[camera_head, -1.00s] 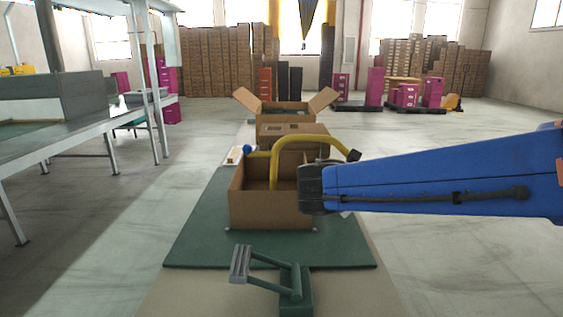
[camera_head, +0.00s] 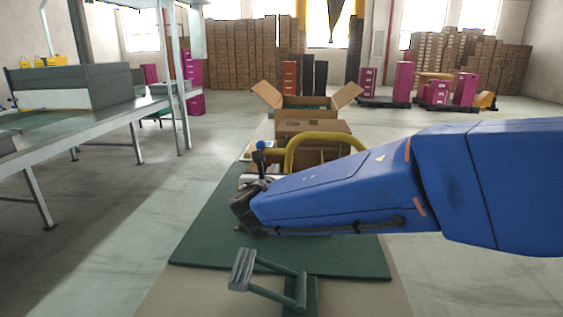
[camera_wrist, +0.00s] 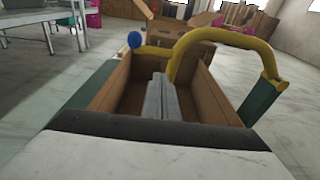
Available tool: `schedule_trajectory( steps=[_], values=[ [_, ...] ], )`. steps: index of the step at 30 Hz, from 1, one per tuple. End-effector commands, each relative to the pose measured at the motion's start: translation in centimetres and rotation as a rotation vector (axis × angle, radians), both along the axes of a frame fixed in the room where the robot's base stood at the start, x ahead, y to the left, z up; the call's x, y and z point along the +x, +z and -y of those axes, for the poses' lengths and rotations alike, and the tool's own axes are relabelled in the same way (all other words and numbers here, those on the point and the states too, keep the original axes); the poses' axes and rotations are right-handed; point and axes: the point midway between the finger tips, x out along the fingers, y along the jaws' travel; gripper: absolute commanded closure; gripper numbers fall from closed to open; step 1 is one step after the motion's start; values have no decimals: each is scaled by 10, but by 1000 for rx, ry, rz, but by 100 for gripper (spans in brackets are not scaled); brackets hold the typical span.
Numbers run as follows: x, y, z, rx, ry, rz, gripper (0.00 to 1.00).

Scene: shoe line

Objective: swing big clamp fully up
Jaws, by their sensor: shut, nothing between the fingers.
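The big clamp appears to be the yellow bent bar (camera_head: 325,139) with a blue ball knob (camera_head: 260,145) at its left. In the wrist view the yellow bar (camera_wrist: 225,37) arches over the open cardboard box (camera_wrist: 115,88), with the blue knob (camera_wrist: 134,39) beyond the box's left side and a green post (camera_wrist: 262,108) at the right. My gripper (camera_wrist: 159,82) is shut and empty. Its grey fingers show against the box opening, left of the arch; I cannot tell whether they touch anything. In the head view my blue arm hides the fingers and most of the box.
The box stands on a green mat (camera_head: 210,235). A green and grey lever device (camera_head: 290,280) stands in front. Another open box (camera_head: 305,101) is behind. A metal worktable (camera_head: 95,125) is at the left. The floor between table and mat is clear.

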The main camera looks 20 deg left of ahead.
Motion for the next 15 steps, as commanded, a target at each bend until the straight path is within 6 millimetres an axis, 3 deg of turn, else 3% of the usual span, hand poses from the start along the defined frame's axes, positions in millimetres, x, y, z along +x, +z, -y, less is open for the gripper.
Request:
schedule_trajectory(
  steps=[8, 15],
  values=[
    [7, -1, -1, 0, -2, -1, 100],
    [41, -6, -8, 1, -4, -1, 100]
  ],
)
